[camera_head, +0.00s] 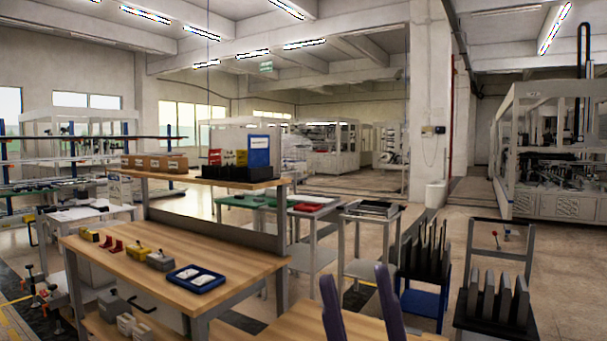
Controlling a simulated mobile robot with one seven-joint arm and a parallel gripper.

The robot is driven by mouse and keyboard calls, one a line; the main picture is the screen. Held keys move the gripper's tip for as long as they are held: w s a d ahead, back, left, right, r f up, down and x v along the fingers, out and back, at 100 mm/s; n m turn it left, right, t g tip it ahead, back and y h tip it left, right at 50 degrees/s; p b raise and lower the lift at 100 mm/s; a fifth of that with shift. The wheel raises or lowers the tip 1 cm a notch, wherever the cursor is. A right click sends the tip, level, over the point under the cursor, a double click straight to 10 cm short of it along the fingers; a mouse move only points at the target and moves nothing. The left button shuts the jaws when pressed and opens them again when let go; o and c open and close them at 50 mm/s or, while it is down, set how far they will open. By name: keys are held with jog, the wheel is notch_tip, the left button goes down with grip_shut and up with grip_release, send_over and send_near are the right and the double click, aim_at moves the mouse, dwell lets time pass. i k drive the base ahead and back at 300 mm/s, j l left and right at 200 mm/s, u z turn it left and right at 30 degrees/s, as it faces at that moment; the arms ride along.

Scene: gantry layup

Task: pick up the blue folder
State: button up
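A blue folder (259,151) with a white label stands upright at the right end of the raised wooden shelf (195,178). Its lower part is hidden by a black holder (240,174). To its left in the same row stand a yellow item (240,158) and a red item (214,157). A white-grey panel or box rises behind them. Nothing touches the folder from above or from the front.
Brown boxes (150,163) line the shelf's left part. A blue tray (196,278) and small yellow, red and grey items lie on the wooden bench (130,240) below. Carts with dark panels (425,250) stand right.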

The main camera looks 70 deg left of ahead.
aim_at(259, 145)
jog(key=u, duration=2.25)
